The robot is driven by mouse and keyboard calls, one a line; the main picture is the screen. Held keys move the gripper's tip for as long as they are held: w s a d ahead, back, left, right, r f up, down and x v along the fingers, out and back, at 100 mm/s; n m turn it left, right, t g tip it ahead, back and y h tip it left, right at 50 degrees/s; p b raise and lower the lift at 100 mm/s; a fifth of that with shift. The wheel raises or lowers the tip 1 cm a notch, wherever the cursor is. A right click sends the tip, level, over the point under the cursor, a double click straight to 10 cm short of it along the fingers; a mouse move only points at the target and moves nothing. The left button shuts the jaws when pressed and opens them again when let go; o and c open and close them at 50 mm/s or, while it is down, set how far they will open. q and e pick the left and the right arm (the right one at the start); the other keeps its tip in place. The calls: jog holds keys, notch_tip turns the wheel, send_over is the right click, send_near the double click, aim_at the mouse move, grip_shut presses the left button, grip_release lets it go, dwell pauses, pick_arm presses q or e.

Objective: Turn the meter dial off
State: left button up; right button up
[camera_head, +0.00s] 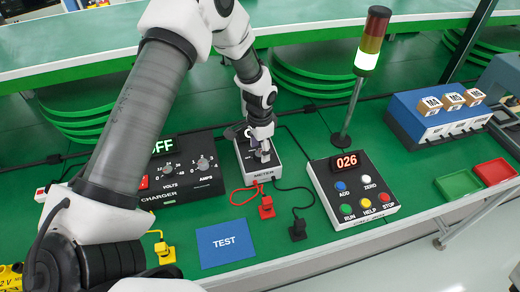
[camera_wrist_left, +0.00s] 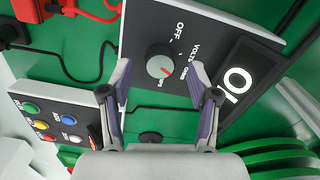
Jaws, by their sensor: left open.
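The meter (camera_head: 262,176) is a small box with a pale front edge on the green bench, and its top is largely hidden by my left gripper (camera_head: 262,153). In the left wrist view the meter's dark face (camera_wrist_left: 142,25) carries a round grey dial (camera_wrist_left: 160,60) with a red pointer mark. OFF and VOLTS are printed around the dial, and a lit display beside it is partly cut off. My left gripper (camera_wrist_left: 161,85) is open, its two fingers apart with the dial between and just beyond the tips; contact cannot be told. My right gripper is not in view.
A charger box (camera_head: 190,182) stands left of the meter, and a button panel (camera_head: 350,190) reading 026 stands right. Red (camera_head: 266,207) and black (camera_head: 298,229) plugs with leads lie in front, near a blue TEST plate (camera_head: 224,243). A signal lamp (camera_head: 371,45) rises behind.

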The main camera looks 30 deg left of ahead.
pick_arm(q)
jog(key=shift+s+f, duration=0.1)
jog(key=shift+f, duration=0.55)
jog(key=shift+a+f, duration=0.1)
jog(key=shift+f, duration=0.05)
jog(key=c, duration=1.2)
jog(key=shift+o, duration=0.2)
